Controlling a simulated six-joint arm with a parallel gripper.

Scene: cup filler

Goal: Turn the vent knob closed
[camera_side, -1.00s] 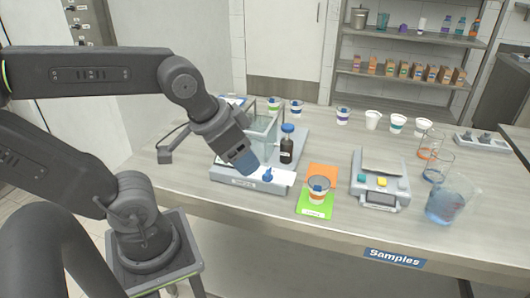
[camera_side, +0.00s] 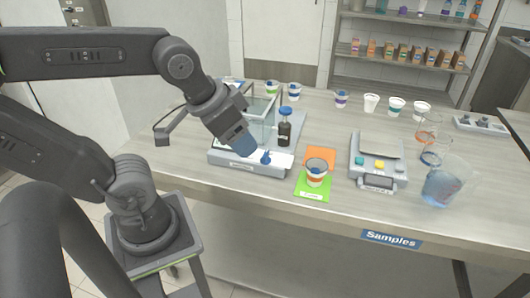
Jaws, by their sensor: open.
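The grey filler device (camera_side: 230,161) stands at the left of the table, with a clear glass tank (camera_side: 262,109) on it. A small blue knob (camera_side: 265,157) sits on the white plate at its front edge; I take it for the vent knob. My gripper (camera_side: 243,148) points down at the upper left of the knob, its blue fingers just beside it. I cannot tell whether they touch it. The gripper is open, with nothing seen between the fingers. The gap between the fingers is hard to see from this side.
A dark bottle with a blue cap (camera_side: 284,127) stands close right of my gripper. A cup (camera_side: 316,173) stands on the orange and green mat (camera_side: 313,194). Right of it are a scale (camera_side: 379,163) and a jug of blue liquid (camera_side: 444,184). Several cups line the back.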

